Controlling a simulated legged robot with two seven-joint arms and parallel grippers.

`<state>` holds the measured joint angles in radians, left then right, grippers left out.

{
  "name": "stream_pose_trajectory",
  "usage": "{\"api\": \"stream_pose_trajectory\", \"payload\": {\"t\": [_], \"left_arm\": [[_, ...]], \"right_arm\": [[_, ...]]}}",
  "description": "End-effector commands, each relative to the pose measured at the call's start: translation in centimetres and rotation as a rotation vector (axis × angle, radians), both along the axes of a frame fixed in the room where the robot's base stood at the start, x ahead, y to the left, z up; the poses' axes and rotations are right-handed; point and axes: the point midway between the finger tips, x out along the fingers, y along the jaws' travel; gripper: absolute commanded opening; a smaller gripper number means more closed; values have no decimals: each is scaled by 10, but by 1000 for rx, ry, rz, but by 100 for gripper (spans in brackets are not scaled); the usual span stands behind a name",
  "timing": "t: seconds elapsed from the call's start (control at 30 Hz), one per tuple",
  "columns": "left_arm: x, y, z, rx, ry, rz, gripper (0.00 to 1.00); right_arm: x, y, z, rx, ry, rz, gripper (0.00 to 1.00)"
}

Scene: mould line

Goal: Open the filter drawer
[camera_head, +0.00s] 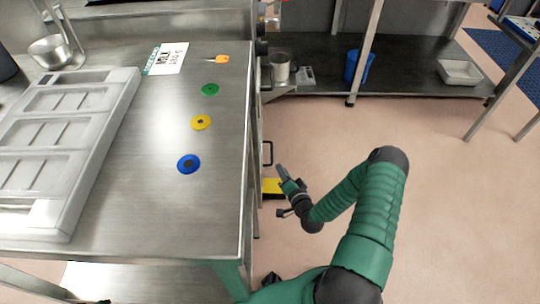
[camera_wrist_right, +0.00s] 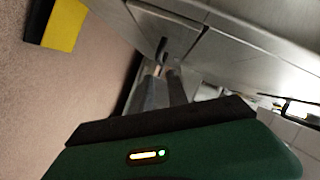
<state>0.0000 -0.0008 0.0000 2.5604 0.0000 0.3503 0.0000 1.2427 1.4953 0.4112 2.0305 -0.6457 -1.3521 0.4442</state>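The filter drawer's front cannot be made out clearly in the head view. A dark bar handle (camera_head: 267,153) stands out from the right side of the steel cabinet, below the worktop edge. My right gripper (camera_head: 281,190) is beside the cabinet, a little below and right of this handle in the picture. In the right wrist view, my two grey fingers (camera_wrist_right: 165,88) point at the steel front, with a dark handle (camera_wrist_right: 162,47) just beyond their tips. The fingers look close together; whether they touch the handle or hold it is unclear. My left gripper is not in view.
The steel worktop (camera_head: 150,205) carries a pale mould tray (camera_head: 72,212), green (camera_head: 210,89), yellow (camera_head: 201,122) and blue (camera_head: 188,163) discs, and a label card (camera_head: 166,59). A yellow object (camera_head: 271,186) is low beside the cabinet. Open floor lies to the right.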

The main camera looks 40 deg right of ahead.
Motion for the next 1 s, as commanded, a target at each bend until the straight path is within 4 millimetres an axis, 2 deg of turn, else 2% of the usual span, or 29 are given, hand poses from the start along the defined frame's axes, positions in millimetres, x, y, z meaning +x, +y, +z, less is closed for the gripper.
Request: {"api": "stream_pose_trajectory", "payload": {"t": [0.03,0.1,0.3,0.43,0.6,0.8,1.0], "left_arm": [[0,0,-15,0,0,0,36],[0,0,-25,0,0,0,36],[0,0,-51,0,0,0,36],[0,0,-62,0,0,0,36],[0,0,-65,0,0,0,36],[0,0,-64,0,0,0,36],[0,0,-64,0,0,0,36]], "right_arm": [[13,-5,-10,-4,-3,1,20],[30,-11,-14,-3,-3,0,20],[76,-28,-25,-3,-1,2,20],[97,-36,-28,-2,0,1,20],[108,-40,-27,-1,1,1,20],[108,-40,-26,0,2,1,20],[108,-40,-26,0,2,1,0]]}}
